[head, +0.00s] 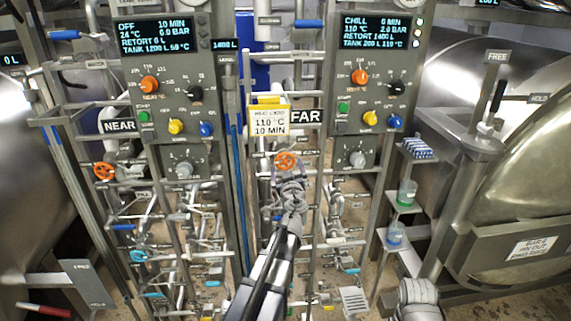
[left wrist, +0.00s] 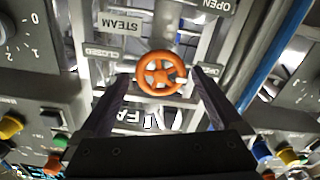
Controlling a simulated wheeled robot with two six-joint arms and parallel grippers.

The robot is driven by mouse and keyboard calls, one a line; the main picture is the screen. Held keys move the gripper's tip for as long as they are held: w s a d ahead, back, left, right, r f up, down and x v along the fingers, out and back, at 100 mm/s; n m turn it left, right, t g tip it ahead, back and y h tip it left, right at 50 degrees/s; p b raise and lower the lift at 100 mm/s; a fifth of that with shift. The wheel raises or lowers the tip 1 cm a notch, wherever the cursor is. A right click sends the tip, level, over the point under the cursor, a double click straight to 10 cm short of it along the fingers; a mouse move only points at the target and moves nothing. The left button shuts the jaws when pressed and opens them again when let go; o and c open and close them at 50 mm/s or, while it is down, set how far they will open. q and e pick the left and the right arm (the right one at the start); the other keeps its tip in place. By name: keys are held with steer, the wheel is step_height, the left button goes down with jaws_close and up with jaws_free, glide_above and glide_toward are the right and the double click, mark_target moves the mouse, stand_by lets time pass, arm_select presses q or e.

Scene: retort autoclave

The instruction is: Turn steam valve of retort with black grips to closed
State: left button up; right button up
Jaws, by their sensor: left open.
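The orange steam valve wheel (head: 285,161) is on the pipe rack under the FAR sign. My left gripper (head: 288,178) is right at it, reaching up from below. In the left wrist view the orange wheel (left wrist: 160,73) shows between the open fingers of the left gripper (left wrist: 158,84), which are apart from its rim on both sides. Whether the fingertips reach its depth I cannot tell. STEAM (left wrist: 120,25) and OPEN (left wrist: 217,4) labels appear upside down near it. A lever with a black grip (head: 498,95) is on the right-hand retort (head: 480,150). My right gripper is not seen.
A second orange wheel (head: 104,171) is under the NEAR sign (head: 120,126). Control panels (head: 165,75) and (head: 375,75) stand above. A red grip (head: 43,310) is at the lower left. Pipes and posts crowd the wheel. Shelves with bottles (head: 407,190) stand to the right.

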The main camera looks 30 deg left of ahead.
mark_target(286, 164)
arm_select(q)
steer(key=x, duration=0.3)
steer(key=shift+w+a, duration=0.15)
steer(key=shift+w, duration=0.05)
steer(key=c, duration=1.1)
steer(key=shift+c, duration=0.2)
